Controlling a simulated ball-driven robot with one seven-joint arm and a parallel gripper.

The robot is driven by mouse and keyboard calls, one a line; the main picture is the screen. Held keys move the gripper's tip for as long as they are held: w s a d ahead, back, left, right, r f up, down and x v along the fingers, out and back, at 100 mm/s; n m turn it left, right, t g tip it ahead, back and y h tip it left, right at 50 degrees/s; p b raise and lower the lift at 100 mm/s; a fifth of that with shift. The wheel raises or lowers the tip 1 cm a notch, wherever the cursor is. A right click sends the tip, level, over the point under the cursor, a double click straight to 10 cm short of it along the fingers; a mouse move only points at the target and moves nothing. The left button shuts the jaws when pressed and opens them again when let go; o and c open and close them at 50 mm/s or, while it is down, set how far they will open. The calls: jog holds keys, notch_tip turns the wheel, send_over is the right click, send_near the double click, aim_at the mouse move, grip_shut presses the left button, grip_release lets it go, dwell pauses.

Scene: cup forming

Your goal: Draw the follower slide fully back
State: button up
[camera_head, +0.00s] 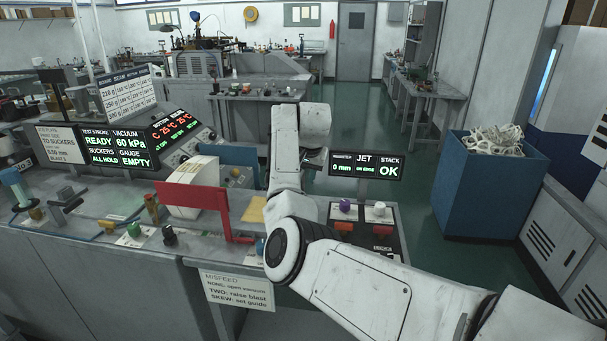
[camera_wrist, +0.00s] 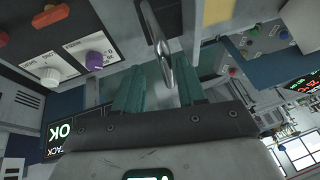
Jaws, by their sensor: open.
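My gripper (camera_wrist: 160,88) shows in the wrist view with its two green fingers apart. A shiny metal bar with a rounded end (camera_wrist: 160,45) runs down into the gap between the fingers. It may be the follower slide's handle, but I cannot tell, nor whether the fingers touch it. In the head view my white arm hides most of this spot, and I cannot make out the follower slide there. A display (camera_head: 366,165) right of the arm reads 0 mm, JET and STACK OK.
A purple knob (camera_head: 345,206) and a white knob (camera_head: 379,209) stand on the panel right of my arm. A red guard (camera_head: 195,197) and a white curved part (camera_head: 190,183) stand on the left. A blue bin (camera_head: 483,190) stands on the floor at right.

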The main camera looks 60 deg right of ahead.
jog(key=shift+a, duration=0.1)
jog(key=b+v, duration=0.2)
jog(key=v, duration=0.8)
jog(key=shift+r, duration=0.35)
jog(key=shift+s+f, duration=0.1)
jog(key=shift+s, duration=0.05)
